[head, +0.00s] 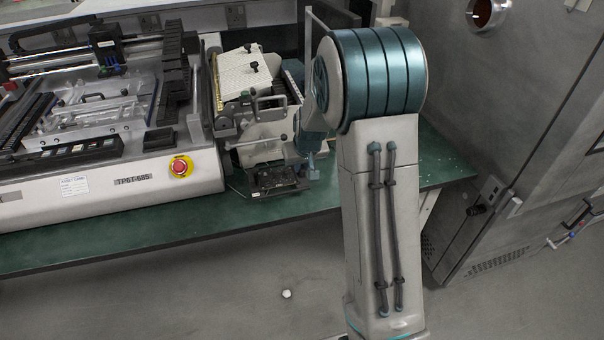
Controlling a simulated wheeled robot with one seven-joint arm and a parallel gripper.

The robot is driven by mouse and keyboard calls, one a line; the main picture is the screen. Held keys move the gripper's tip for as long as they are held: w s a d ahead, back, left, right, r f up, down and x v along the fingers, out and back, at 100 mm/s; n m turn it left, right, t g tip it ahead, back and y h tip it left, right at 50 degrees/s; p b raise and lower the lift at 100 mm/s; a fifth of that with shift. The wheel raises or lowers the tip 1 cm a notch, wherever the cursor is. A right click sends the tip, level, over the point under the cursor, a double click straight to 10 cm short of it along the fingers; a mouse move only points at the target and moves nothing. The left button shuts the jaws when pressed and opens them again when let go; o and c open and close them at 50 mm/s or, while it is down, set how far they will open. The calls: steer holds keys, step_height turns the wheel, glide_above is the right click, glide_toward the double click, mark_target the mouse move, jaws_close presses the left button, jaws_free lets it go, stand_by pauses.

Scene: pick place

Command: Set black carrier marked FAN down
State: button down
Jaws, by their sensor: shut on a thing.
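A flat black carrier (277,181) with a dark, board-like top is at the front edge of the green bench, just right of the big white machine. Any FAN marking is too small to read. My gripper (312,166) is at the carrier's right side, partly hidden by my own arm; a teal fingertip shows there. It is shut on the carrier. I cannot tell whether the carrier's underside touches the bench.
The white machine (120,190) with a red stop button (180,166) fills the bench's left. A white-topped device (250,112) stands right behind the carrier. Bare green bench (150,228) runs along the front. A grey metal cabinet (540,130) stands at right.

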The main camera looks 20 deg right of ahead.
steer(key=shift+f, duration=1.75)
steer(key=shift+f, duration=0.2)
steer(key=c, duration=1.5)
jaws_free()
steer(key=shift+o, duration=0.2)
steer(key=shift+r, duration=0.15)
